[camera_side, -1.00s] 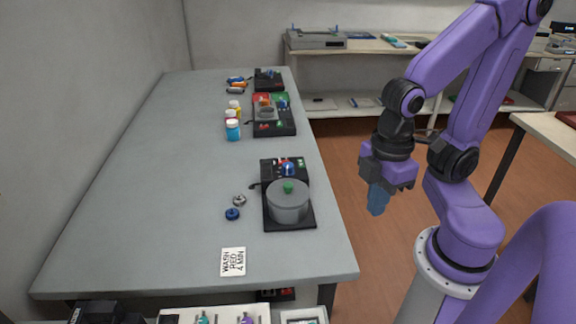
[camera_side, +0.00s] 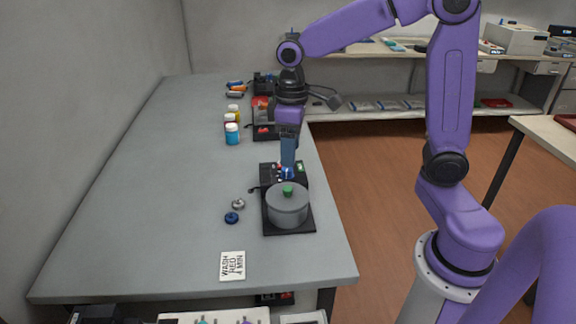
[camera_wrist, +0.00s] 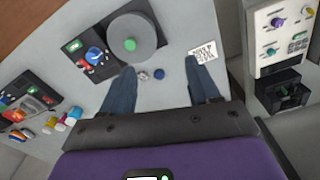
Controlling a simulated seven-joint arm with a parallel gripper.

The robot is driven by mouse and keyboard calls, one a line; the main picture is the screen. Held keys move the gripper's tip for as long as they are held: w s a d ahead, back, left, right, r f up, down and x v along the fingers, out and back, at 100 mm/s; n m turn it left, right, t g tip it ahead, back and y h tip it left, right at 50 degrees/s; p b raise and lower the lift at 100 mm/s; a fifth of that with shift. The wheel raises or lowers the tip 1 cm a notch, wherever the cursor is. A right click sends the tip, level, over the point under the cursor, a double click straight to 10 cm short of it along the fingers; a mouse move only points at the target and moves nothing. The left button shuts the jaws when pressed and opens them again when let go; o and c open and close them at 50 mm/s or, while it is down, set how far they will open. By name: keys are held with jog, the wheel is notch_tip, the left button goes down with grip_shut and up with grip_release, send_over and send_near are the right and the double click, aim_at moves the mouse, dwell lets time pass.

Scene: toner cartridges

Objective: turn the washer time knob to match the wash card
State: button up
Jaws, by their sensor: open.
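The washer (camera_side: 289,221) is a black unit with a grey round drum and a green cap, near the table's right edge. A blue knob (camera_wrist: 94,54) sits on its control panel behind the drum, with red and green parts beside it. The white wash card (camera_side: 232,265) lies near the table's front edge and reads "WASH RED 4 MIN"; it also shows in the wrist view (camera_wrist: 203,52). My gripper (camera_side: 288,172) points down above the knob in the side view, its blue fingers covering part of the panel. In the wrist view its fingers (camera_wrist: 160,85) are apart and empty.
A blue cap (camera_side: 231,218) and a silver cap (camera_side: 238,204) lie left of the washer. Several bottles (camera_side: 232,133) stand farther back beside another black unit (camera_side: 265,132). The table's left half is clear.

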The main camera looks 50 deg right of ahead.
jog(key=w+d+m, duration=0.3)
jog(key=w+d, duration=0.5)
jog(key=w, duration=0.1)
jog(key=m, duration=0.2)
send_over(288, 169)
jog(key=f, duration=0.1)
notch_tip(288, 169, down, 17)
jog(key=shift+f, duration=0.1)
jog(key=c, duration=1)
